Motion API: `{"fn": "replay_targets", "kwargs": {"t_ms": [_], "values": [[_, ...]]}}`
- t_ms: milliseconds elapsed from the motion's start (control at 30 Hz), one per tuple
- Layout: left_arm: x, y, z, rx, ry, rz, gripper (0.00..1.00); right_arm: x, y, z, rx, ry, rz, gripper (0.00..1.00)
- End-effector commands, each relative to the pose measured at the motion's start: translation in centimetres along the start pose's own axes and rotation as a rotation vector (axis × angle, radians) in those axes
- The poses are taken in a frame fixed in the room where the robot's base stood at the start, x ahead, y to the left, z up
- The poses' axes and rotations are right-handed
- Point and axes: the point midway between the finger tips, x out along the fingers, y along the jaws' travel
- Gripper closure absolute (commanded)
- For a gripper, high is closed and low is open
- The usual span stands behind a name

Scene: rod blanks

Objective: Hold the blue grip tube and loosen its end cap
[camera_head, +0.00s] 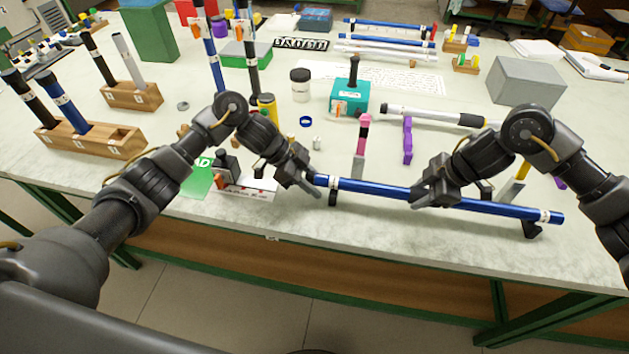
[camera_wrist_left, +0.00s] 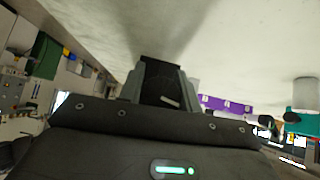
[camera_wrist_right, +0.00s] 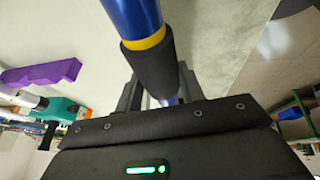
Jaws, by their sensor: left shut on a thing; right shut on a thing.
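The blue grip tube (camera_head: 370,187) lies roughly level across low black supports near the table's front edge. In the right wrist view the tube (camera_wrist_right: 133,17) shows a yellow ring and a black grip sleeve (camera_wrist_right: 150,68). My right gripper (camera_head: 424,196) is shut around the tube near its middle, on the black sleeve. My left gripper (camera_head: 311,186) is shut at the tube's left end, which its fingers mostly hide. In the left wrist view a black piece with a white mark, apparently the end cap (camera_wrist_left: 158,92), sits between the fingers.
A pink-and-grey upright piece (camera_head: 361,145) and a purple piece (camera_head: 407,140) stand behind the tube. A teal block (camera_head: 349,96) and a white tube with a black grip (camera_head: 425,115) are farther back. Wooden racks (camera_head: 112,142) hold rods at left. Bare tabletop lies in front.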

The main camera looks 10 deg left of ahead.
Motion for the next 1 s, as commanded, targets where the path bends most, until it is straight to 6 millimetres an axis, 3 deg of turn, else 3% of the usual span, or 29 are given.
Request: {"fn": "replay_targets", "kwargs": {"t_ms": [500, 1000], "values": [[0.0, 0.7, -0.1, -0.312, -0.005, 0.314, 0.89, 0.0, 0.0, -0.1, -0.001, 0.001, 0.001, 0.86], [0.1, 1.0, -0.2, -0.482, 0.0, 0.475, 0.89, -0.1, 0.1, -0.1, 0.001, 0.003, 0.003, 0.86]]}}
